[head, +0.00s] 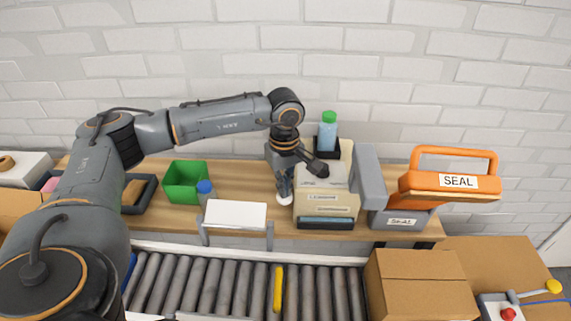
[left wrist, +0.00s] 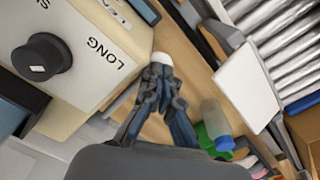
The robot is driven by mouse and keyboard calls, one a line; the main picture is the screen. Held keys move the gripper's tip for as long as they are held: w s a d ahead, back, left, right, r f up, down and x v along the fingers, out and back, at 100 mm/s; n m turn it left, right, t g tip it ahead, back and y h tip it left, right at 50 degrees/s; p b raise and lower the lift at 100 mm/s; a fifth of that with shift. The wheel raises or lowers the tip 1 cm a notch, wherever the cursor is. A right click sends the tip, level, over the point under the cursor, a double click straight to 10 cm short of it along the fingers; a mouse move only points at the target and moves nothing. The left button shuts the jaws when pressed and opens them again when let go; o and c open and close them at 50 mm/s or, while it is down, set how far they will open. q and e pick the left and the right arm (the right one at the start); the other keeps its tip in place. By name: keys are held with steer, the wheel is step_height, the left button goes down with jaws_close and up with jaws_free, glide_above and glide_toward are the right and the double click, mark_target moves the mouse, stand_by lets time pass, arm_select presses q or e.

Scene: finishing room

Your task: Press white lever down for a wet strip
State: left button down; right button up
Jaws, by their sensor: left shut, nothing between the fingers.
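The beige dispenser (head: 340,203) stands on the wooden bench, with a dark blue slot along its front. In the left wrist view its side (left wrist: 105,48) shows a black dial (left wrist: 42,57) and the word LONG. The white lever end (head: 284,199) is at the dispenser's left side, and it also shows in the left wrist view (left wrist: 162,58). My left gripper (head: 284,184) points down just above the white end, its fingers (left wrist: 160,78) shut and empty. The fingertips overlap the white end in view; I cannot tell whether they press on it. The lever's arm is mostly hidden.
A white plate on a stand (head: 236,214) and a green bin (head: 185,182) are left of the dispenser. A green-capped bottle (head: 327,133) stands behind it. An orange-handled sealer (head: 440,184) is to the right. A roller conveyor (head: 215,284) and cardboard box (head: 420,286) lie in front.

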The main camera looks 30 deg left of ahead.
arm_select(q)
steer(key=shift+f, duration=0.15)
steer(key=shift+s+f+b, duration=0.1)
steer(key=shift+f+b, duration=0.2)
steer(key=shift+b, duration=0.05)
stand_by(0.3)
step_height(320, 180, up, 10)
steer(key=w+a+p, duration=0.1)
steer(key=w+p, duration=0.1)
steer(key=p, duration=0.3)
stand_by(0.6)
steer(key=shift+a, duration=0.1)
steer(key=shift+r, duration=0.1)
stand_by(0.5)
step_height(320, 180, up, 5)
steer(key=p, duration=0.3)
